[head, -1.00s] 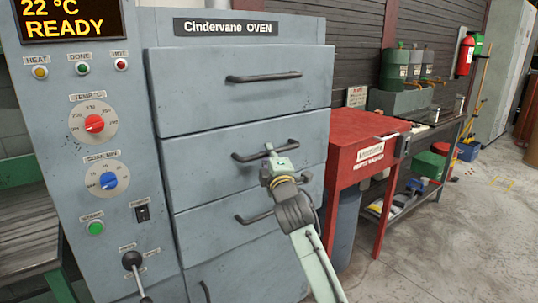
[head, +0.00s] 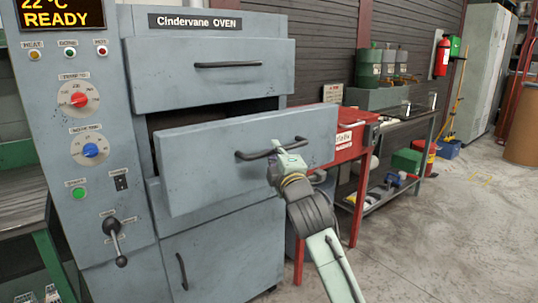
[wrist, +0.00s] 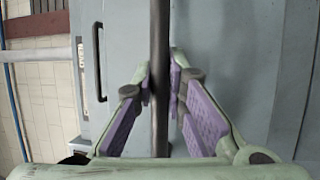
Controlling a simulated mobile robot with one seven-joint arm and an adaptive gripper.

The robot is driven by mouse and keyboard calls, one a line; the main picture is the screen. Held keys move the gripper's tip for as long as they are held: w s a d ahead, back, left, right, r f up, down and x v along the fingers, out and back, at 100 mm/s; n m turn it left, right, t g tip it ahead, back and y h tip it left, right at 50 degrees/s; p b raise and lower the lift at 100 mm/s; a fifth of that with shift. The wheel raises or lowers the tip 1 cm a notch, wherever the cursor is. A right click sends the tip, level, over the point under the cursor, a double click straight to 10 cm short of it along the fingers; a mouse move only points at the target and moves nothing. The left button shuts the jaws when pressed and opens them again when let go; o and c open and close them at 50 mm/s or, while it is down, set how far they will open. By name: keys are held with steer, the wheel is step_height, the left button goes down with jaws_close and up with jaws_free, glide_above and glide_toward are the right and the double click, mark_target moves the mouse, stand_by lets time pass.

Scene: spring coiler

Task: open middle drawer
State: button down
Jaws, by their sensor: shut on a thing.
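The grey-blue oven's second drawer from the top (head: 195,165) stands pulled well out, with a dark gap behind its front panel. My gripper (head: 279,152) is shut on that drawer's dark bar handle (head: 250,155), toward the handle's right part. In the wrist view my gripper (wrist: 162,82) has its purple-padded fingers on either side of the handle (wrist: 160,35), which runs upright through the picture. The top drawer (head: 262,85) is shut.
A lower door with an upright handle (head: 182,271) is shut. A lever (head: 113,240) sticks out from the control panel at the left. A red table (head: 356,150) stands close right of the open drawer. Bare floor (head: 450,250) lies to the right.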

steer(key=s+d+b, duration=0.3)
steer(key=s+d, duration=0.3)
steer(key=s, duration=0.2)
steer(key=shift+s, duration=0.2)
steer(key=c, duration=1.6)
jaws_free()
steer(key=v, duration=1.2)
steer(key=shift+d+f, duration=0.1)
